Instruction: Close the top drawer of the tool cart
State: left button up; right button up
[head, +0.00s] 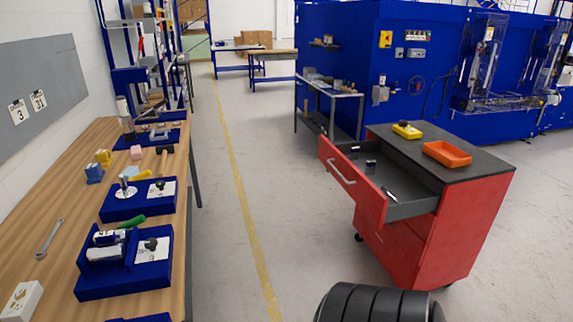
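The red tool cart (459,240) stands on the floor right of centre in the head view, with a dark top. Its top drawer (349,187) is pulled far out toward the left. The drawer has a red front with a pale bar handle (341,173) and a dark grey inside. A few small dark and metallic items lie in it. The cart's lower front looks flush. Neither of my grippers is in view.
An orange tray (447,154) and a yellow-and-black item (407,130) sit on the cart top. A wooden workbench (50,205) with blue fixtures runs along the left. Open floor with a yellow line (240,185) lies between. Blue machinery (345,50) stands behind.

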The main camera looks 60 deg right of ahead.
aim_at(420, 193)
jog(key=z, duration=2.5)
jog(key=i+l+z, duration=0.1)
jog(key=i, duration=0.65)
jog(key=i+l, duration=0.1)
jog(key=i, duration=0.65)
jog(key=l+z, duration=0.05)
